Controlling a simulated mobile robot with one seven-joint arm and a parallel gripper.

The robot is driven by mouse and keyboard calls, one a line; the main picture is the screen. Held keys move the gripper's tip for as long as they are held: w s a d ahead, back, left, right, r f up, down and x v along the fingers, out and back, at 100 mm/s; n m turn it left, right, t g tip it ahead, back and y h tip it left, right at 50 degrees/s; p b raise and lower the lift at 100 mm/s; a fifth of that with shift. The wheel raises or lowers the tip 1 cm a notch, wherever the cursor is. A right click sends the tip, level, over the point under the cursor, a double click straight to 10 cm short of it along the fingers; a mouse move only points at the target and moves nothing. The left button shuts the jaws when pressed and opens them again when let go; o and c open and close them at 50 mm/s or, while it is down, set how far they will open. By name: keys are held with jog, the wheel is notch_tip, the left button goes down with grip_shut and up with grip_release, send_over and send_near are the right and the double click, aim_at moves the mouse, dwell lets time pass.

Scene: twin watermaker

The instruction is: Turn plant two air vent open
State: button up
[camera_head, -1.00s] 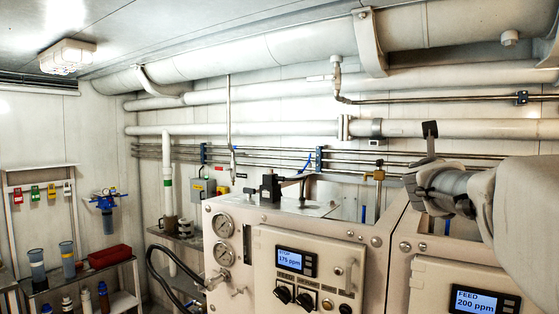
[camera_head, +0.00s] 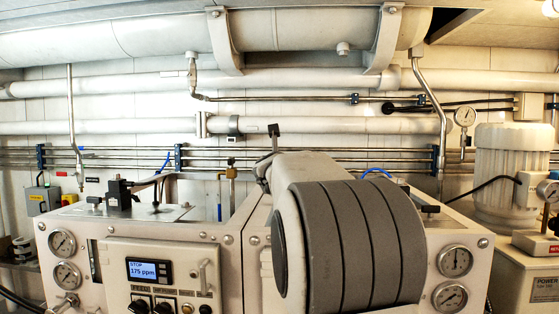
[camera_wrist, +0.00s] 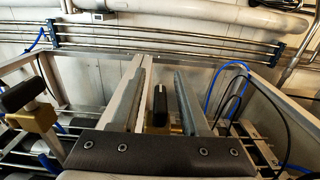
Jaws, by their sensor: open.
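In the wrist view my gripper (camera_wrist: 163,76) is open, one finger on each side of an upright black handle (camera_wrist: 158,104) with a pale stripe. Brass fittings (camera_wrist: 160,128) show below the handle. I cannot tell whether a finger touches it. A second black-ended lever (camera_wrist: 22,94) on a brass body stands at the left, outside the fingers. In the head view my arm hides the gripper and the handle. The arm reaches over plant two, whose right gauges (camera_head: 455,262) show. No label on the handle is readable.
Plant one's panel (camera_head: 160,275) reads STOP 175 ppm at the left. Pipes (camera_head: 330,126) run along the back wall. Blue and black hoses (camera_wrist: 228,82) lie right of my fingers. A metal frame edge (camera_wrist: 262,92) bounds the space there.

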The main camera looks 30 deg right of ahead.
grip_shut()
